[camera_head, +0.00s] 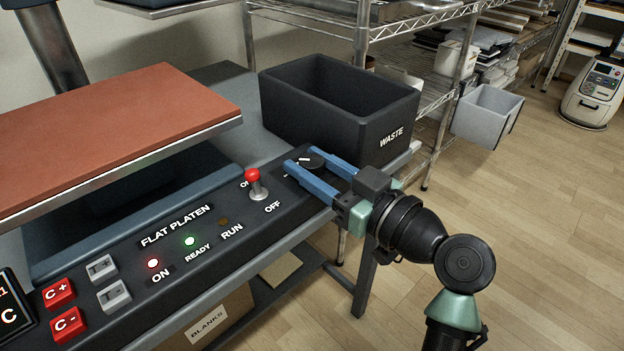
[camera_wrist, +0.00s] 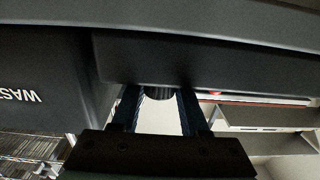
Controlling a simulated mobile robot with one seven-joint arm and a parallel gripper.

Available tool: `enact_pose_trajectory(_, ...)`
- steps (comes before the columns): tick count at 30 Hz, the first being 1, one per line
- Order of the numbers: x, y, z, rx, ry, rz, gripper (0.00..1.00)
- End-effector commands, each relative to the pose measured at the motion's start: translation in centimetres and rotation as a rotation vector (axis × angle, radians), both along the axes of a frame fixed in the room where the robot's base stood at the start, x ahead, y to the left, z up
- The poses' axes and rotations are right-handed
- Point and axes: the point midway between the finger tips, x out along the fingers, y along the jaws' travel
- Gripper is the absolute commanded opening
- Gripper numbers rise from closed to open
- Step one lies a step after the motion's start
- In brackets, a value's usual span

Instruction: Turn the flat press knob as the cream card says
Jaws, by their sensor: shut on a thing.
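The black round press knob (camera_head: 313,161) is at the right end of the dark control panel (camera_head: 205,258), with a pale pointer mark on top. My gripper (camera_head: 300,158) reaches in from the right, its two blue fingers on either side of the knob and shut on it. In the wrist view the knob (camera_wrist: 158,94) shows between the fingers. The fingers hide part of the knob and most of the markings around it. No cream card with readable writing is in view.
A red-tipped toggle lever (camera_head: 256,184) stands just left of my gripper. A black WASTE bin (camera_head: 340,105) stands close behind it. The red-brown platen (camera_head: 110,125) is at left. Panel lights (camera_head: 190,241) and red buttons (camera_head: 68,324) line the panel. Open floor lies to the right.

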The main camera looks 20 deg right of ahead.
Motion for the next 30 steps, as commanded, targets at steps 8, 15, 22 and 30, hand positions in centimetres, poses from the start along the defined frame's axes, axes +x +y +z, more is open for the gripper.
enact_pose_trajectory(8,0.05,-0.04,-0.06,0.000,0.000,0.141,0.00)
enact_pose_trajectory(15,0.05,-0.01,-0.03,0.000,0.001,0.189,0.00)
enact_pose_trajectory(22,0.05,0.04,0.00,0.000,0.002,0.197,0.00)
enact_pose_trajectory(30,0.06,0.04,-0.01,0.000,0.002,0.197,0.57)
